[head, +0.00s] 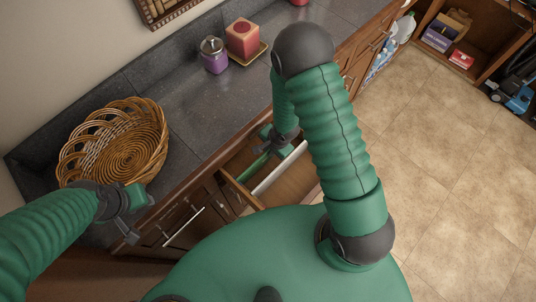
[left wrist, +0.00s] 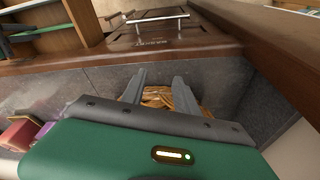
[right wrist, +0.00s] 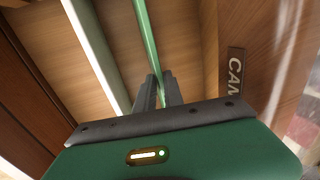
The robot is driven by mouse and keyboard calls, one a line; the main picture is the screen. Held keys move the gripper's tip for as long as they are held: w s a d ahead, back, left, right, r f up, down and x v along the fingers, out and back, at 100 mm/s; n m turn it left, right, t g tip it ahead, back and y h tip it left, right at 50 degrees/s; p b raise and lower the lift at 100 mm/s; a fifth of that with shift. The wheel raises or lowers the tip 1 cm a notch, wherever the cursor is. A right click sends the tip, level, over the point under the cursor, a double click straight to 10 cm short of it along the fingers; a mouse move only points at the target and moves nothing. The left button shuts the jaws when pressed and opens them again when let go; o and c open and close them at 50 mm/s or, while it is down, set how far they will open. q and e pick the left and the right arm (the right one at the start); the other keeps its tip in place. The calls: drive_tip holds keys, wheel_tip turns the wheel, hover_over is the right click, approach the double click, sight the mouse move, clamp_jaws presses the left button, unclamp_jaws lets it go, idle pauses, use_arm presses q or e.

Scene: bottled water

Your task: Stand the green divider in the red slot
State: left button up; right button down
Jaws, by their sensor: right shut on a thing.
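The green divider (head: 253,167) is a long thin strip in the open drawer (head: 240,190). My right gripper (head: 265,147) reaches down into the drawer area. In the right wrist view the gripper (right wrist: 158,78) is shut on the green divider (right wrist: 147,40), which runs away from the fingers. I cannot tell whether its lower edge touches the drawer floor. No red slot can be made out in any view. My left gripper (head: 136,212) is beside the wicker basket, above the counter's front edge; in the left wrist view its fingers (left wrist: 159,78) are apart and empty.
A white divider (head: 279,170) stands in the drawer beside the green one. A label with letters (right wrist: 234,72) is on the right in the right wrist view. The wicker basket (head: 130,145), a purple jar (head: 214,57) and a red candle (head: 242,38) stand on the counter.

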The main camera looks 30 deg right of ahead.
drive_tip(key=shift+d+r+p, duration=0.1)
drive_tip(key=shift+r+p, duration=0.6)
drive_tip(key=p+v, duration=0.3)
drive_tip(key=shift+w+r, duration=0.1)
drive_tip(key=shift+w, duration=0.3)
drive_tip(key=shift+w+p+v, duration=0.2)
drive_tip(key=shift+p+v, duration=0.6)
drive_tip(key=shift+w+p+v, duration=0.15)
drive_tip(key=shift+p+v, duration=0.6)
drive_tip(key=shift+v, duration=0.1)
drive_tip(key=r+p, duration=0.2)
drive_tip(key=r, duration=0.1)
drive_tip(key=r+p, duration=0.1)
drive_tip(key=shift+s+a+r+p, duration=0.1)
drive_tip(key=shift+a+r+p, duration=0.1)
drive_tip(key=shift+a+p, duration=0.15)
